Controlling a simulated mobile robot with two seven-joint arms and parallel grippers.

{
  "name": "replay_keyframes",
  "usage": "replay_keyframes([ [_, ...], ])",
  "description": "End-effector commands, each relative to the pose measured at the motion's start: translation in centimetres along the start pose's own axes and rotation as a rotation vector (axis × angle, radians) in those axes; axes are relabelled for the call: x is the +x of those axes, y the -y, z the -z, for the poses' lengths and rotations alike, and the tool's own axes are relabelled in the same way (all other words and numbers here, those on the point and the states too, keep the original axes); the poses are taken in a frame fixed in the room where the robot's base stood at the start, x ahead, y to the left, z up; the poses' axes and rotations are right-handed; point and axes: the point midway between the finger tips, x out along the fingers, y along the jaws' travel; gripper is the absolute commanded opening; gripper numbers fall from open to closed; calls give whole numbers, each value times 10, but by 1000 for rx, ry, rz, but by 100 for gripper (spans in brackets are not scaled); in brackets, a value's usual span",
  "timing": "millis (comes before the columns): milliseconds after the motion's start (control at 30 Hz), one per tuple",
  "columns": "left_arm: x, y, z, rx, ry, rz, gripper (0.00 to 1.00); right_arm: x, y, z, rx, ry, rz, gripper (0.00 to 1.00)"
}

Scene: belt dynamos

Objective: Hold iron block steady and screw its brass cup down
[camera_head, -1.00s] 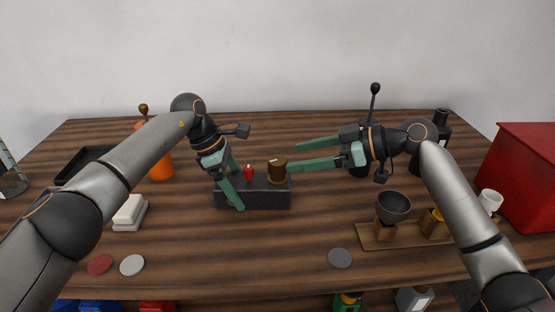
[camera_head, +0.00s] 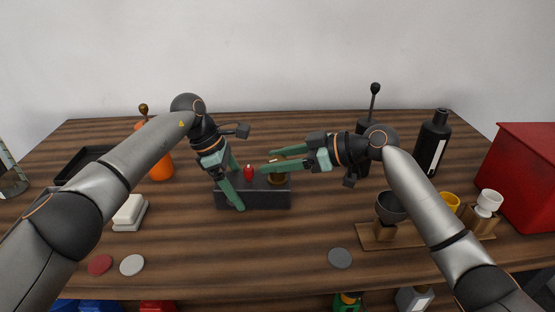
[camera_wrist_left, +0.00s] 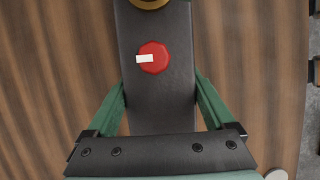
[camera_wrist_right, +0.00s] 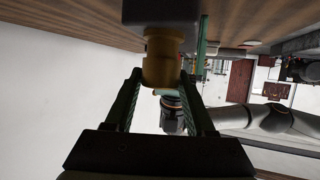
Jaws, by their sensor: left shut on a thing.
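The dark iron block (camera_head: 255,199) lies lengthwise on the table and runs up the middle of the left wrist view (camera_wrist_left: 155,100). My left gripper (camera_head: 235,189) is shut on its left end, one finger on each long side. The brass cup (camera_head: 277,180) stands on the block's right end, partly hidden by my right fingers. In the right wrist view the brass cup (camera_wrist_right: 162,60) lies between the fingertips of my right gripper (camera_wrist_right: 162,85), which look open around it; contact is unclear. A red knob (camera_wrist_left: 154,57) with a white mark sits on the block between the left gripper and the cup.
A wooden stand (camera_head: 378,239) with a dark bowl (camera_head: 390,207) is at the right, under my right arm. A black bottle (camera_head: 432,143) and a red box (camera_head: 525,175) stand farther right. A grey disc (camera_head: 340,258) lies in front. The table before the block is mostly clear.

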Motion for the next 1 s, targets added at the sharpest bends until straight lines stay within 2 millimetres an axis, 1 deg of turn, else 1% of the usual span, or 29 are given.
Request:
replay_keyframes([
  [33, 1, 0, 1, 0, -2, -1, 0, 0, 0, 0, 0, 0, 0, 48],
  [67, 1, 0, 1, 0, -2, -1, 0, 0, 0, 0, 0, 0, 0, 45],
  [467, 1, 0, 1, 0, -2, -1, 0, 0, 0, 0, 0, 0, 0, 0],
  [767, 1, 0, 1, -1, -2, -2, 0, 0, 0, -1, 8, 5, -22, 0],
  [1000, 1, 0, 1, -1, -2, -2, 0, 0, 1, -2, 50, 8, -130, 0],
])
